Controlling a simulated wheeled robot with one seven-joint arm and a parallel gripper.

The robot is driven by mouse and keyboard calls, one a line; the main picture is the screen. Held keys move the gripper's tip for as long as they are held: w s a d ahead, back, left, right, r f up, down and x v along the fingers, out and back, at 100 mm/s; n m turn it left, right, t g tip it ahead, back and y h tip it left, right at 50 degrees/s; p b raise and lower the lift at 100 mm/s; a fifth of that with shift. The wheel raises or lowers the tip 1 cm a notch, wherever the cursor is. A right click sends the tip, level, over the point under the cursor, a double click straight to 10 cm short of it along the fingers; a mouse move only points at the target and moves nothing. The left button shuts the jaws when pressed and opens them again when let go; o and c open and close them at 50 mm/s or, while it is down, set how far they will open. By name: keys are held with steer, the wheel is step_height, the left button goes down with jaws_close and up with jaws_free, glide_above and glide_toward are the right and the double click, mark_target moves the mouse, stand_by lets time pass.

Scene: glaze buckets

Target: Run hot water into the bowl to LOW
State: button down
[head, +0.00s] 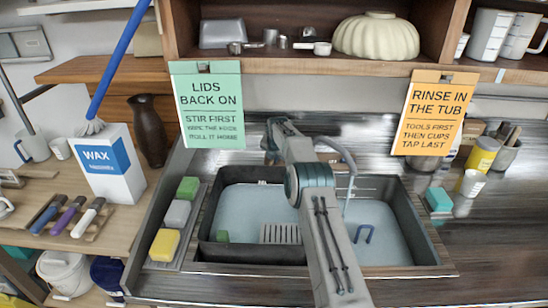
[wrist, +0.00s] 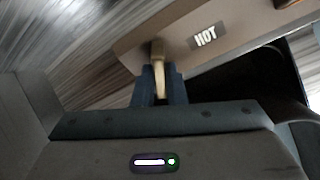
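In the wrist view my gripper (wrist: 159,80) has its two dark fingers on either side of a pale tap lever (wrist: 158,58), and they look closed on it. A label reading HOT (wrist: 205,36) is beside the lever. In the head view my arm reaches over the sink (head: 212,252) to its back edge, hiding the lever and fingertips. A grey curved spout (head: 349,160) stands right of my arm. The sink's bowls hold a pale, water-like surface (head: 375,228). I cannot read a LOW mark. A cream fluted bowl (head: 377,37) stands on the shelf above.
Sponges (head: 164,245) line the sink's left edge. A WAX box (head: 107,165) and brushes stand further left. Two signs (head: 207,105) hang from the shelf. A yellow tin (head: 482,154) and cups are at right. The counter right of the sink has free room.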

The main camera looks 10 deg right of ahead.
steer(key=shift+m+b, duration=0.3)
steer(key=shift+b, duration=0.15)
steer(key=m+b, duration=0.1)
steer(key=b, duration=0.1)
steer(key=m+b, duration=0.2)
steer(key=shift+f+t+y, duration=0.2)
steer(key=shift+t+y, duration=0.1)
steer(key=m+b, duration=0.3)
steer(key=m, duration=0.2)
steer(key=shift+s+d+r+t+b, duration=0.1)
steer(key=shift+t+b, duration=0.3)
steer(key=c, duration=1.5)
jaws_free()
steer(key=shift+o, duration=0.2)
steer(key=shift+r, duration=0.1)
steer(key=b+v, duration=0.3)
steer(key=v, duration=1)
steer(key=shift+s+r, duration=0.25)
steer(key=shift+r, duration=0.05)
